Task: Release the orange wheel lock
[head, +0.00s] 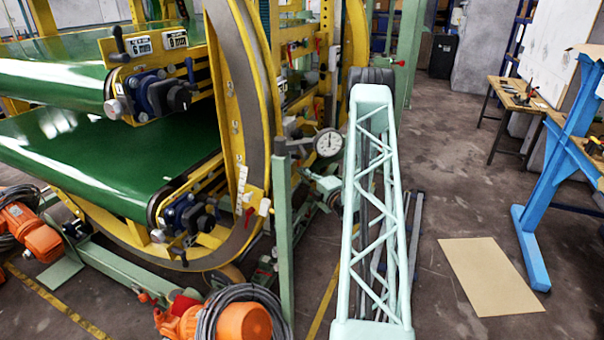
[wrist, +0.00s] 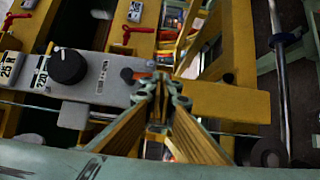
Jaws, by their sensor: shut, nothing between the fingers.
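I cannot clearly pick out the orange wheel lock in either view. In the head view, a small orange-red part (head: 145,297) sits low on the green base rail, close to a red block (head: 186,303); I cannot tell whether either is the lock. My gripper (wrist: 162,82) shows in the wrist view, its fingers together and empty. It is in front of a grey panel (wrist: 105,78) with a black knob (wrist: 68,67) and a yellow beam (wrist: 225,101). I cannot tell whether it touches them. I cannot make out my gripper in the head view.
The yellow ring frame (head: 240,100) holds green conveyor belts (head: 120,160). A green post (head: 283,240) with a dial gauge (head: 328,143) stands beside it. Orange motors (head: 243,322) and coiled cable are low at left. Red levers (wrist: 127,47) show behind the panel.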

